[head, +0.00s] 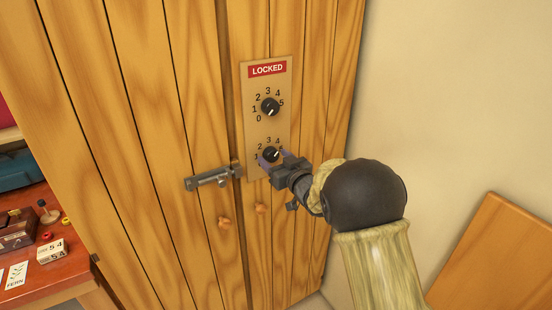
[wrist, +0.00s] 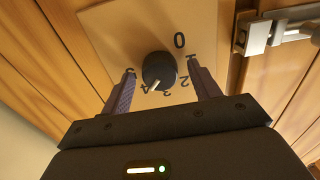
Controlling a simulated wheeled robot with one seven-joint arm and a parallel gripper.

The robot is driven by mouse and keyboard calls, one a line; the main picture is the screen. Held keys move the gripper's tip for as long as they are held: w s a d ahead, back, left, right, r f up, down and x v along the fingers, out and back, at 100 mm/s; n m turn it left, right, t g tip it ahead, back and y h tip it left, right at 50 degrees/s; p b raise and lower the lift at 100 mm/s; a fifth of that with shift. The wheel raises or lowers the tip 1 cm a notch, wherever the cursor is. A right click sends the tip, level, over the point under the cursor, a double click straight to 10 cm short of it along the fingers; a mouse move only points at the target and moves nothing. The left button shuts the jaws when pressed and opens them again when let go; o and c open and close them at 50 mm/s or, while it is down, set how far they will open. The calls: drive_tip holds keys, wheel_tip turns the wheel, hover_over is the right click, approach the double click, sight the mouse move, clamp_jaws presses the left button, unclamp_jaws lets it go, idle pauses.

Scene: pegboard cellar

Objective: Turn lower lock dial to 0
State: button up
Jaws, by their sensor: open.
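The lower lock dial (head: 271,154) is a round black knob on a tan panel (head: 284,75) on the wooden cabinet. It also shows in the wrist view (wrist: 159,68), where its white pointer line points between 3 and 4, nearer 4. The 0 mark (wrist: 179,40) is on the far side of the knob there. My gripper (head: 273,159) is open, with one purple finger on each side of the lower dial. Gaps show between the fingers and the knob. In the head view my gripper hides part of the lower scale.
The upper dial (head: 270,107) sits above, under a red LOCKED sign (head: 267,69). A metal bolt (head: 212,178) is left of the lower dial, with wooden knobs (head: 224,222) below. A red table (head: 62,270) with small items stands at left. A wooden board (head: 495,255) leans at right.

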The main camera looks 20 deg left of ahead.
drive_tip(key=c, duration=1)
